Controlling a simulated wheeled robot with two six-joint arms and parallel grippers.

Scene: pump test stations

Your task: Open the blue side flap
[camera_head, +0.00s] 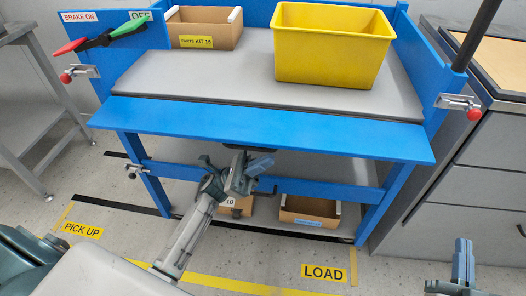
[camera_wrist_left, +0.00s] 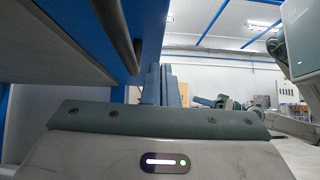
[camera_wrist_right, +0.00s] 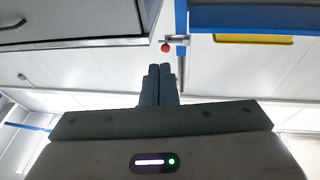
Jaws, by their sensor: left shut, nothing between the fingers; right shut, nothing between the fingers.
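The blue side flap (camera_head: 270,127) spans the front of the blue cart and leans outward toward me, below the grey deck (camera_head: 250,65). A dark handle bar (camera_wrist_left: 118,35) runs along the blue surface in the left wrist view. My left gripper (camera_head: 260,164) is shut and empty, just below the flap's front edge at mid-length; its fingers (camera_wrist_left: 164,85) appear apart from the bar. Contact with the flap's underside cannot be told. Latches with red knobs sit at the left (camera_head: 80,72) and right (camera_head: 458,104). My right gripper (camera_head: 463,262) is shut and empty, low at the right.
A yellow bin (camera_head: 332,45) and a cardboard parts box (camera_head: 204,32) stand on the deck. A brake lever (camera_head: 105,38) is at the upper left. Boxes (camera_head: 309,208) sit on the lower shelf. A grey cabinet (camera_head: 455,190) stands close at right. The floor in front is clear.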

